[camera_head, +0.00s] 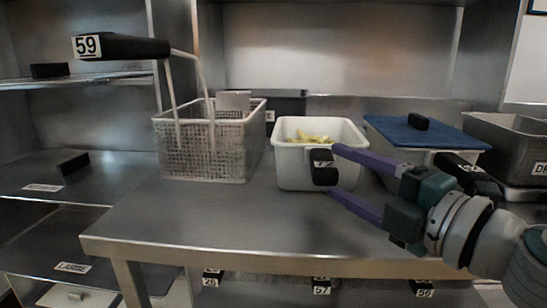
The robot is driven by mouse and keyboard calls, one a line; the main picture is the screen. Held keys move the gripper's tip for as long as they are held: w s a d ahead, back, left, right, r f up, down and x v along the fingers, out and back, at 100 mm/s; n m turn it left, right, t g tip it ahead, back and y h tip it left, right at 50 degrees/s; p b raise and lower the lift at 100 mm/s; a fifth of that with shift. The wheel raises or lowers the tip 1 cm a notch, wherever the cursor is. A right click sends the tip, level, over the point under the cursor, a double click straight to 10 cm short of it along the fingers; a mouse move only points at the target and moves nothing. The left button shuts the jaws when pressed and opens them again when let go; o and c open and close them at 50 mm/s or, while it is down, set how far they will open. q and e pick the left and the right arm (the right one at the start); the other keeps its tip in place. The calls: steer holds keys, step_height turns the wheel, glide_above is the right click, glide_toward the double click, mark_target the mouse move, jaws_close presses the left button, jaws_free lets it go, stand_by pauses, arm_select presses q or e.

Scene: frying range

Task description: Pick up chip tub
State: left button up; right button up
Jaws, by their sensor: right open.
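The chip tub (293,170) is a white open tub with yellow chips (308,138) in it. It stands upright on the steel counter, right of the wire basket. A black handle (322,176) with a small label sticks out from its front. My right gripper (334,171) reaches in from the right with its purple fingers open, one above and one below the level of the handle. The handle is at or just beyond the fingertips; I cannot tell whether they touch it. My left gripper is not in view.
A wire fry basket (205,145) with a raised black handle marked 59 stands left of the tub. A blue-lidded tub (415,136) stands close on the right, and a dark metal pan (508,140) is beyond it. The steel counter (215,225) is clear in front.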

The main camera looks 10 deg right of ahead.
mark_target(310, 158)
steer(key=x, duration=0.5)
steer(key=shift+a+r+b, duration=0.1)
steer(key=shift+a+b, duration=0.1)
steer(key=shift+b, duration=0.1)
jaws_close()
stand_by(1.1)
